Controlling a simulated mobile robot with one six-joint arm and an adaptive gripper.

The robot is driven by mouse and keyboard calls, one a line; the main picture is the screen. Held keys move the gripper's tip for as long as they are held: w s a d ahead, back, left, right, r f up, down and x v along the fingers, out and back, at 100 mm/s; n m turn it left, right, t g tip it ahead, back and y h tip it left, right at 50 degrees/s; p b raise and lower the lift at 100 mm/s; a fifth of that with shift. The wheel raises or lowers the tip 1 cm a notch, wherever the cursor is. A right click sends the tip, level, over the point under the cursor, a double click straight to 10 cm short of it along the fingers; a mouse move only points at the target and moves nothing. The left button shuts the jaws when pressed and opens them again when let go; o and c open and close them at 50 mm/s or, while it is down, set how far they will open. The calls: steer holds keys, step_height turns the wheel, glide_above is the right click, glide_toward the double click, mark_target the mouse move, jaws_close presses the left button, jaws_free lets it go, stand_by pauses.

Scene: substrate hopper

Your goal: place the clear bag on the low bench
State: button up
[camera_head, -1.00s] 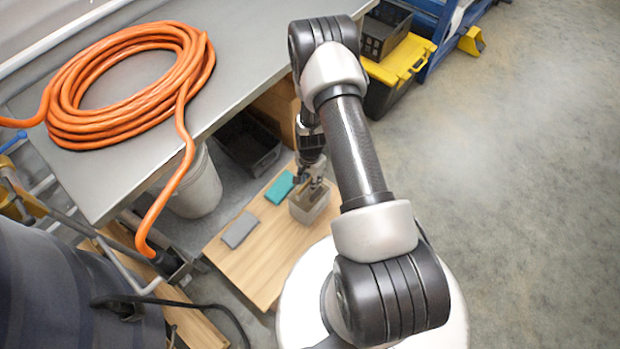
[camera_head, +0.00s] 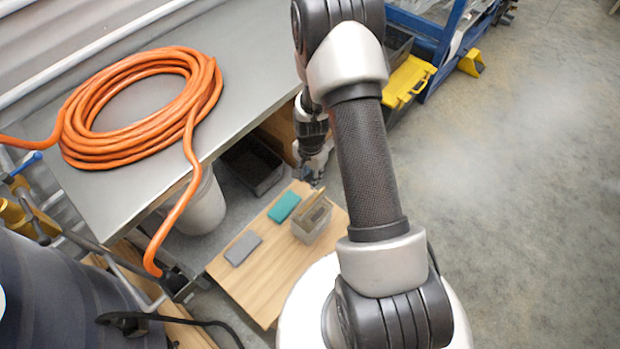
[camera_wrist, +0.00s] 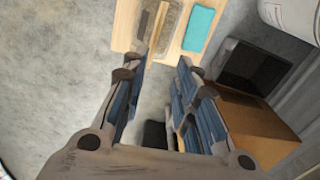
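What looks like the clear bag (camera_head: 310,228), a see-through, squarish form with brown contents, stands on the light wooden low bench (camera_head: 262,285), near its right edge. In the wrist view its brown top (camera_wrist: 171,24) shows past my fingertips, on the bench top (camera_wrist: 126,28). My gripper (camera_head: 312,174) is beyond the bag in the head view, apart from it, at the bench's far edge. In the wrist view my gripper (camera_wrist: 162,68) has its fingers spread, with only floor and bench between them. My arm covers part of the scene right of the bag.
A teal block (camera_head: 284,207) and a grey block (camera_head: 243,248) lie on the bench left of the bag. A dark bin (camera_head: 252,165), white bucket (camera_head: 203,208) and brown box (camera_wrist: 248,122) stand close by. A grey table (camera_head: 130,190) with an orange hose (camera_head: 85,140) overhangs.

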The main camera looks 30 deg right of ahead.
steer(key=s+a+r+n+t, duration=0.1)
steer(key=a+r+n, duration=0.1)
steer(key=r, duration=0.7)
steer(key=s+a+r+n+t, duration=0.1)
steer(key=s+a+r+n, duration=0.15)
steer(key=r, duration=0.75)
steer(key=s+a+r+n, duration=0.1)
steer(key=a+r+n, duration=0.15)
steer(key=r, duration=0.65)
steer(key=s+a+r+n+t, duration=0.1)
steer(key=s+a+r+n, duration=0.1)
steer(key=s+r, duration=0.3)
steer(key=s+a+r+n+t, duration=0.1)
steer(key=s+a+r+n, duration=0.2)
steer(key=s, duration=0.8)
step_height(320, 180, up, 2)
steer(key=shift+r+n, duration=0.1)
steer(key=shift+n, duration=0.6)
